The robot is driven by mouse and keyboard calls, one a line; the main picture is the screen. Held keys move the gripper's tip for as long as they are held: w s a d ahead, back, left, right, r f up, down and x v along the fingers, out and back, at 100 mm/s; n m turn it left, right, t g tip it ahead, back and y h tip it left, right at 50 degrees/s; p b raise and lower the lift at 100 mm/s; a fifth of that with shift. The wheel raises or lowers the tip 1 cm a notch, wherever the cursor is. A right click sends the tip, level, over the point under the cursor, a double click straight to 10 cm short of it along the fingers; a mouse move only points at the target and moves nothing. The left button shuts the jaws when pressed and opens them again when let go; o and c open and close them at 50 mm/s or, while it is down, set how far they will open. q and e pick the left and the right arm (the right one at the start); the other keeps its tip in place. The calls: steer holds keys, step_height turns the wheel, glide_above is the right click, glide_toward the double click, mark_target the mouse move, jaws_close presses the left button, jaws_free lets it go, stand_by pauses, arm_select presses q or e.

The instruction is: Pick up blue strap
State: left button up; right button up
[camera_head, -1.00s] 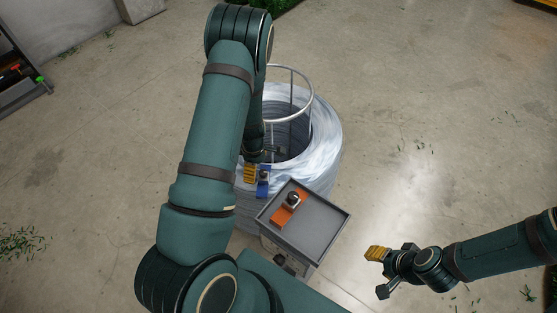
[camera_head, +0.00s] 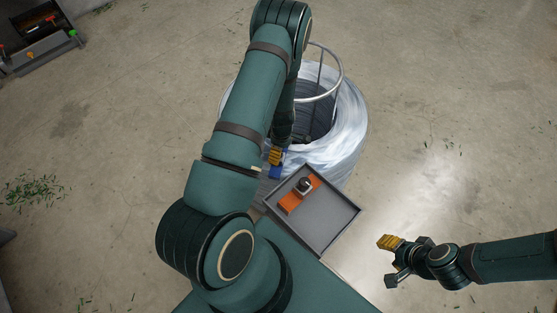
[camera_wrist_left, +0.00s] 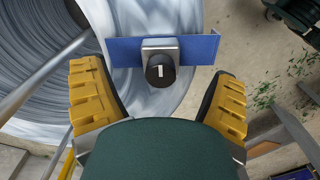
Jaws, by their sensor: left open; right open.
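The blue strap (camera_wrist_left: 120,52) lies against the side of the pale wrapped wire coil (camera_head: 345,140). In the left wrist view it runs across the upper middle, with a metal block and a black knob marked 1 on it. My left gripper (camera_wrist_left: 156,75) is open, its yellow-padded fingers to either side of the knob and apart from each other. In the head view a small part of the strap (camera_head: 276,173) shows just below my left gripper's yellow pad; my arm hides much of that gripper. My right gripper (camera_head: 391,262) is open and empty, over bare floor at lower right.
A grey tray (camera_head: 340,222) stands in front of the coil, holding an orange strap (camera_head: 290,203) with a similar knob. A metal ring frame (camera_head: 338,75) rises from the coil. A dark tool box (camera_head: 40,40) is at upper left.

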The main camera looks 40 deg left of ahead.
mark_target(274, 173)
arm_select(q)
steer(key=f, duration=0.3)
steer(key=f+b, duration=0.1)
steer(key=f, duration=0.1)
steer(key=shift+s+a+f, duration=0.1)
steer(key=shift+s+a, duration=0.1)
steer(key=shift+s, duration=0.05)
steer(key=shift+c, duration=0.4)
steer(key=c, duration=1.4)
